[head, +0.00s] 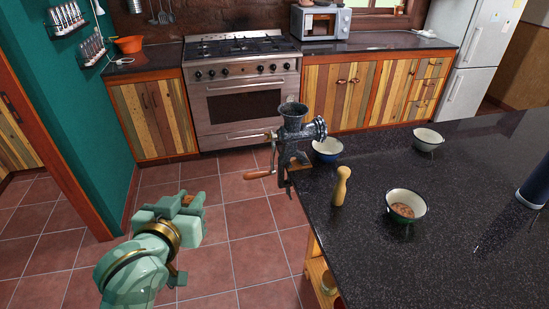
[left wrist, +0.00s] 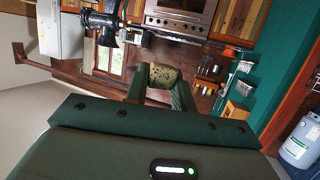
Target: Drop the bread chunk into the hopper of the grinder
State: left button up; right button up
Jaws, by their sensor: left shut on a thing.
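The grinder (head: 294,135) is dark speckled metal with a wooden-handled crank, fixed at the left end of the dark island counter. Its flared hopper (head: 293,110) opens upward. My left gripper (head: 190,203) is over the tiled floor, left of and nearer than the grinder. It is shut on a small brownish chunk, mostly hidden in the head view. In the left wrist view the bread chunk (left wrist: 162,78) shows as a speckled piece between the fingers. The grinder (left wrist: 105,22) is also at the upper left there, apart from the chunk. My right gripper is not in view.
On the counter (head: 465,240) stand a wooden pestle-like piece (head: 341,186), a blue bowl (head: 327,150), a pale bowl (head: 428,139) and a bowl with brown contents (head: 406,205). A dark blue object (head: 535,185) is at the right edge. Floor between gripper and counter is clear.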

aim_at(294, 128)
jog(key=z, duration=0.6)
jog(key=i+j+z, duration=0.15)
jog(key=j+z, duration=0.8)
jog(key=j, duration=0.1)
